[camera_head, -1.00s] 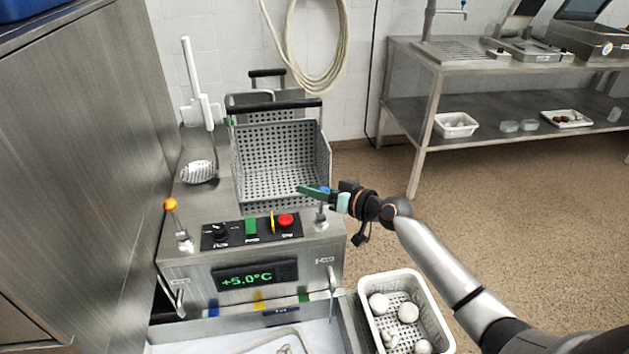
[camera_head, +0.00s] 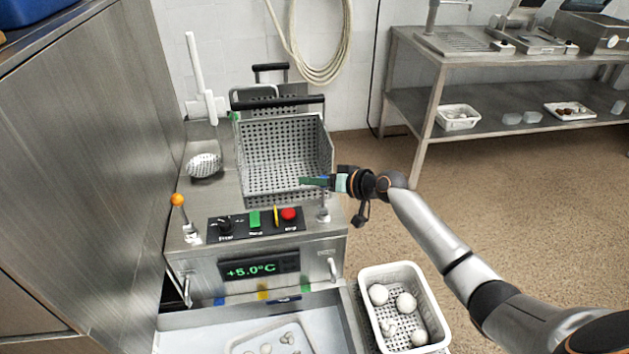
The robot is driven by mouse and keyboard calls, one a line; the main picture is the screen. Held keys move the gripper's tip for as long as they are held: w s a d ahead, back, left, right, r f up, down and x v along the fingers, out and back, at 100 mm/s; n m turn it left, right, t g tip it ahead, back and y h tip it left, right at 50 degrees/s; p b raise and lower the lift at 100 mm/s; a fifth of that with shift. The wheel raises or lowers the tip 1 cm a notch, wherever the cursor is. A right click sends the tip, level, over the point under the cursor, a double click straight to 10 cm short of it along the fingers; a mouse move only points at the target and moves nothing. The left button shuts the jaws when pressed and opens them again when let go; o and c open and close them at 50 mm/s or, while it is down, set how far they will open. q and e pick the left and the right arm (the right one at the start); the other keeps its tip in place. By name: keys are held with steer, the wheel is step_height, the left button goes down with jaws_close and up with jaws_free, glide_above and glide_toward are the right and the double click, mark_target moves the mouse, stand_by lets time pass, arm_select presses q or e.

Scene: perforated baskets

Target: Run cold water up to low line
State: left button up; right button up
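The steel machine (camera_head: 208,262) carries a lever with an orange knob (camera_head: 177,199) at its left and a lever with a steel stem (camera_head: 323,213) at its right. My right gripper (camera_head: 304,182) is at the top of the right lever, with its green fingers pointing left. A bit of blue shows at the fingers; the knob is mostly hidden, and I cannot tell whether the fingers are closed on it. The display (camera_head: 258,268) reads +5.0°C. Below is a pale basin (camera_head: 203,334); blue, yellow and green marks line its back edge. My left gripper is not in view.
A perforated basket (camera_head: 280,160) stands on the machine behind my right gripper. A panel (camera_head: 240,228) with a red button is just below it. A white crate (camera_head: 364,300) of pale round items stands right of the basin. A steel table (camera_head: 420,100) is at the back right.

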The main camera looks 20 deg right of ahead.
steer(key=o, duration=0.4)
steer(key=v, duration=1.2)
steer(key=shift+s, duration=0.25)
steer(key=s+a+f+n+g+h, duration=0.1)
steer(key=s+a+f+h, duration=0.1)
steer(key=s+a+f, duration=0.55)
steer(key=s+a+f+n+g+h, duration=0.1)
steer(key=s+a+f, duration=0.2)
steer(key=s+f, duration=0.85)
steer(key=s+a+f+n+p, duration=0.1)
steer(key=s+a+f, duration=0.3)
steer(key=s+a, duration=0.1)
steer(key=shift+a+f+h, duration=0.3)
steer(key=shift+h, duration=0.1)
